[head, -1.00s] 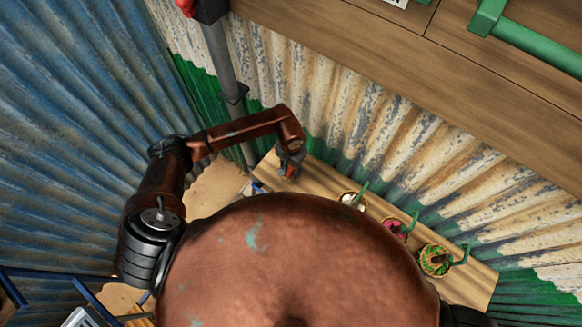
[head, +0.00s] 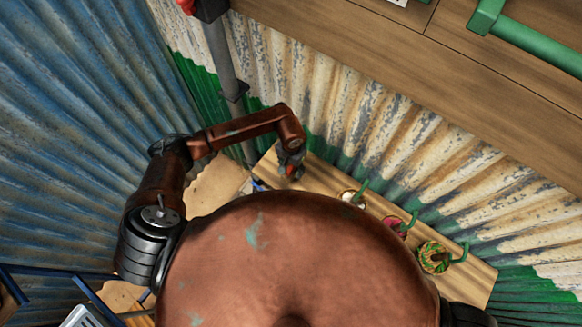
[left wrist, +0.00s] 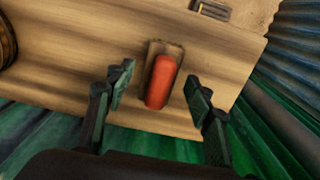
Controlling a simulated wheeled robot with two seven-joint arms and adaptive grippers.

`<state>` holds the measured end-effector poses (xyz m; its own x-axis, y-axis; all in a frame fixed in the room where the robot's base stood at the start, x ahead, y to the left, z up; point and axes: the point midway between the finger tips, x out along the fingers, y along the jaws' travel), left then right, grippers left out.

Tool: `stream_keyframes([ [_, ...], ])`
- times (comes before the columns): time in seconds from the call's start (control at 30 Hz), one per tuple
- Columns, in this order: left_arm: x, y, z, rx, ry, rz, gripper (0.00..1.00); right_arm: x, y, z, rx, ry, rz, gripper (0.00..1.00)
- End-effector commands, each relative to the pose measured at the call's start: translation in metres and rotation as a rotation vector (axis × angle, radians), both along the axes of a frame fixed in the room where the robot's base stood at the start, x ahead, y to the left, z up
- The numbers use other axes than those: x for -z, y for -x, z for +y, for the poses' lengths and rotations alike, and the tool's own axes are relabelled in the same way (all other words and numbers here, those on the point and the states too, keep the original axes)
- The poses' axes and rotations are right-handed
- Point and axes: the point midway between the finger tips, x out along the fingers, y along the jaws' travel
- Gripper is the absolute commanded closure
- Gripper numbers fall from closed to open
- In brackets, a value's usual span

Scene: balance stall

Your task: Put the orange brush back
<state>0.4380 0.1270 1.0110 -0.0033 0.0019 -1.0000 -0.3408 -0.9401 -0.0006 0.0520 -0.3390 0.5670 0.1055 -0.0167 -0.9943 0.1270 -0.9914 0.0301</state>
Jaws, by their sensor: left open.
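The orange brush (left wrist: 160,82) lies on a wooden bench top (left wrist: 80,60) in the left wrist view. Its rounded orange body sits over a flat brown part. My left gripper (left wrist: 159,74) is open, with one finger on each side of the brush and a visible gap to it on both sides. In the head view my left gripper (head: 291,166) hangs over the left end of the bench (head: 322,181); a small orange-red patch shows at its fingers, too small to tell apart. My right gripper is not in view.
Several round containers with green handles, one white (head: 350,197), one pink (head: 394,227), one green-patterned (head: 434,258), stand along the bench. A corrugated wall (head: 380,140) rises close behind it. A grey post (head: 219,60) stands left of the bench.

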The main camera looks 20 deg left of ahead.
Motion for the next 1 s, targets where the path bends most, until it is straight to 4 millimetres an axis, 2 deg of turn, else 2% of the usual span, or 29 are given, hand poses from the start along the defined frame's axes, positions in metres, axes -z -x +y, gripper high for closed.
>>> stream_keyframes([
  [0.17,-0.025,-0.003,0.000,0.004,0.000,-0.009,0.51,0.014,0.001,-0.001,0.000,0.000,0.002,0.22],
  [0.4,-0.076,-0.003,0.000,0.003,0.000,-0.008,0.51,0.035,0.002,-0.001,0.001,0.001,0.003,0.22],
  [0.6,-0.106,-0.002,0.000,0.002,-0.001,-0.004,0.51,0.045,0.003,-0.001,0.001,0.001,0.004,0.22],
  [0.8,-0.118,-0.001,0.000,0.000,0.000,-0.002,0.51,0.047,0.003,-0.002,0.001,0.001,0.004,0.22],
  [1.0,-0.119,-0.001,0.000,0.000,0.001,-0.002,0.51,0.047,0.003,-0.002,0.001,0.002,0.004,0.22],
])
